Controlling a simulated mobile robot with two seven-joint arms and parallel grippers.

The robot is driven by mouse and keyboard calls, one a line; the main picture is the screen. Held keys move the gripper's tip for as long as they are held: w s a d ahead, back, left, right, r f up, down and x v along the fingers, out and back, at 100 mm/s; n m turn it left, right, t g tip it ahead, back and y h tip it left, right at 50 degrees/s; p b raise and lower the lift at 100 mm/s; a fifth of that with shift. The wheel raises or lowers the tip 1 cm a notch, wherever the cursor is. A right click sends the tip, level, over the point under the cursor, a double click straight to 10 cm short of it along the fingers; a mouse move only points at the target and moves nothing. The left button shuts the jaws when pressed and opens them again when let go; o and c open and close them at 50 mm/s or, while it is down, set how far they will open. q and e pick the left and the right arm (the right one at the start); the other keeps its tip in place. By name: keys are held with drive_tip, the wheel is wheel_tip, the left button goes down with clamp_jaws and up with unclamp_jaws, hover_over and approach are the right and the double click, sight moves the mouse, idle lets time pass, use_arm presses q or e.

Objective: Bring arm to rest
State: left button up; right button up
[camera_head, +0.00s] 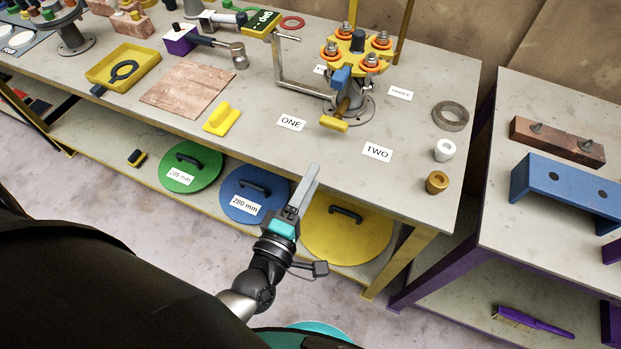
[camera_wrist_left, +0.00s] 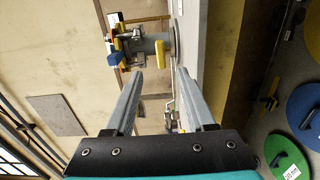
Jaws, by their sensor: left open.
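My left gripper (camera_head: 303,190) is in front of the workbench's front edge, over the yellow disc on the lower shelf in the head view. It is open and empty; in the left wrist view its two fingers (camera_wrist_left: 160,90) stand apart with nothing between them. Beyond the fingertips, the left wrist view shows the flanged pipe fixture (camera_wrist_left: 158,45) with its yellow handle. In the head view this fixture (camera_head: 357,60) stands upright on the bench, with orange and yellow parts on top. My right gripper is not in view.
The workbench (camera_head: 400,200) holds a yellow tray (camera_head: 123,67), a brown board (camera_head: 187,89), a grey ring (camera_head: 450,115) and white and brass bushings. Green (camera_head: 191,167), blue (camera_head: 240,208) and yellow (camera_head: 335,245) discs lie on the lower shelf. Another bench with a blue bracket (camera_head: 566,193) stands right.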

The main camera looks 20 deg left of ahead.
use_arm(q)
drive_tip(key=s+f+m+g, duration=0.3)
drive_tip(key=f+m, duration=0.1)
drive_tip(key=f, duration=0.4)
drive_tip(key=s+f+m+g+h, duration=0.1)
drive_tip(key=s+f+m+g, duration=0.2)
drive_tip(key=f, duration=0.6)
drive_tip(key=s+f+m+g, duration=0.2)
drive_tip(key=s+f+m, duration=0.15)
drive_tip(key=f, duration=0.45)
drive_tip(key=s+a+f+m+g, duration=0.2)
drive_tip(key=s+f+m+g, duration=0.2)
drive_tip(key=s, duration=0.6)
drive_tip(key=s+a+f+m+g+y, duration=0.1)
drive_tip(key=s+a+f+m+g, duration=0.2)
drive_tip(key=s+f, duration=0.6)
drive_tip(key=shift+s+a+m+g+y, duration=0.15)
drive_tip(key=shift+s+m+g+y, duration=0.15)
drive_tip(key=shift+s+m+g, duration=0.6)
drive_tip(key=shift+w+f+m, duration=0.1)
drive_tip(key=shift+w+m, duration=0.15)
